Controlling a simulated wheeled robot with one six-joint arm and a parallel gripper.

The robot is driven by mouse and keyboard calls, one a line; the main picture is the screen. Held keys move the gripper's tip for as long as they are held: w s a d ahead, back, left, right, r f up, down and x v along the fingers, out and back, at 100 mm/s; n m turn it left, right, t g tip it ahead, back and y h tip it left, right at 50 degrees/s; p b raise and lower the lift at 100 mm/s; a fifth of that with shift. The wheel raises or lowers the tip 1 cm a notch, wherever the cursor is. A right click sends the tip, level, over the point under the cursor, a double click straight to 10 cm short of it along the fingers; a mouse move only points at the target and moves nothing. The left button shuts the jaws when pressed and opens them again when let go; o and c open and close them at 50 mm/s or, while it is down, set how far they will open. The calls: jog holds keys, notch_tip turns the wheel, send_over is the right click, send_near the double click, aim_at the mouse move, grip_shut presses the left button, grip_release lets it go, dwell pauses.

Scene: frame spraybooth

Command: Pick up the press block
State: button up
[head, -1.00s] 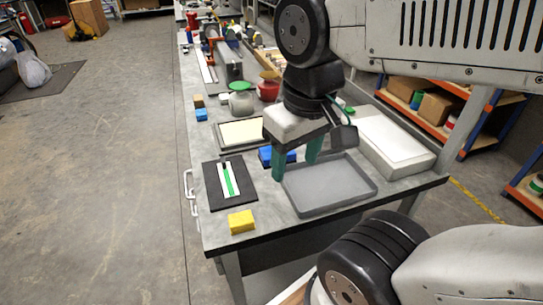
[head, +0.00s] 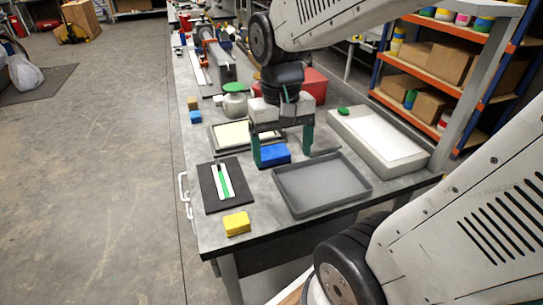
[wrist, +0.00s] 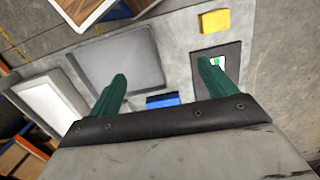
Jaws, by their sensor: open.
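A blue block (head: 274,156) lies on the grey bench, between the grey tray and the framed pale panel. It is the block nearest my gripper; no label shows that it is the press block. My gripper (head: 282,150) is open and empty, its two green fingers pointing down above the bench around the blue block's area. In the head view the left finger overlaps the block's left end; I cannot tell whether they touch. In the wrist view the blue block (wrist: 162,101) shows between the fingers (wrist: 162,70), partly hidden by the gripper body.
A shallow grey tray (head: 322,206) lies in front. A yellow block (head: 237,223) sits near the front edge, by a black board (head: 211,196) with a green-striped strip. A framed panel (head: 219,144), green-lidded jar (head: 235,106) and pale box (head: 347,124) stand around.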

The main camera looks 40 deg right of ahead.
aim_at(272, 152)
jog(key=w+d+f+m, duration=0.2)
jog(key=w+m, duration=0.2)
jog(key=m, duration=0.1)
jog(key=w+d+f+m, duration=0.2)
jog(key=w+d+m, duration=0.1)
jog(key=w+m, duration=0.2)
jog(key=w+d+f+m, duration=0.3)
jog(key=w+m, duration=0.2)
jog(key=shift+w+d+t, duration=0.25)
jog(key=shift+t, duration=0.05)
jog(key=shift+w+d+m, duration=0.1)
jog(key=shift+w+m, duration=0.2)
jog(key=shift+m, duration=0.9)
jog(key=shift+f, duration=0.2)
notch_tip(272, 152, down, 7)
jog(key=shift+s+d+f, duration=0.15)
jog(key=c, duration=1.2)
